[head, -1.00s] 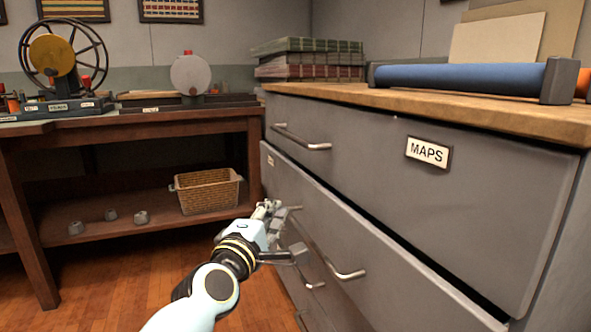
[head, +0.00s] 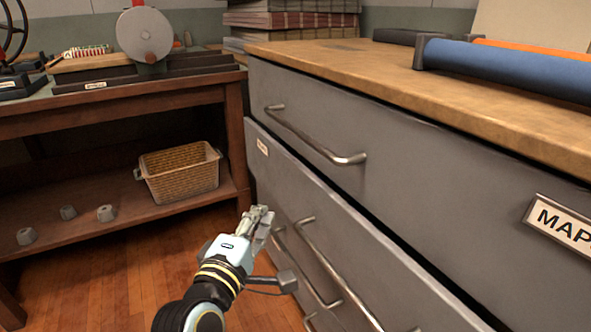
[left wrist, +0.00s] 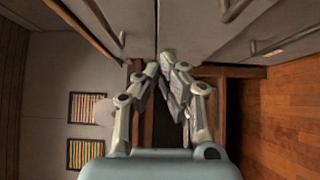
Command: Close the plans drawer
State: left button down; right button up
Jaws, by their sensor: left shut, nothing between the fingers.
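The grey drawer cabinet has a top drawer labelled MAPS (head: 420,165). Below it, a second grey drawer (head: 290,185) stands out a little past the top one, with a dark gap along its upper edge. Its small label (head: 262,146) is too small to read. In the left wrist view this drawer front (left wrist: 190,30) lies right of the seam. My left gripper (head: 262,218) is shut and empty, close in front of the second drawer's left part, left of its bar handle (head: 335,270). Its fingertips (left wrist: 168,60) point at the drawer fronts; contact cannot be told. My right gripper is not in view.
A wooden workbench (head: 130,102) stands to the left, with a wicker basket (head: 180,174) and several metal nuts on its lower shelf. The wooden floor (head: 110,270) is clear at front left.

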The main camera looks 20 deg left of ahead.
pick_arm(q)
jog(key=w, duration=0.4)
jog(key=w+d, duration=0.1)
jog(key=w, duration=0.7)
jog(key=shift+w+d, duration=0.2)
jog(key=shift+w, duration=0.1)
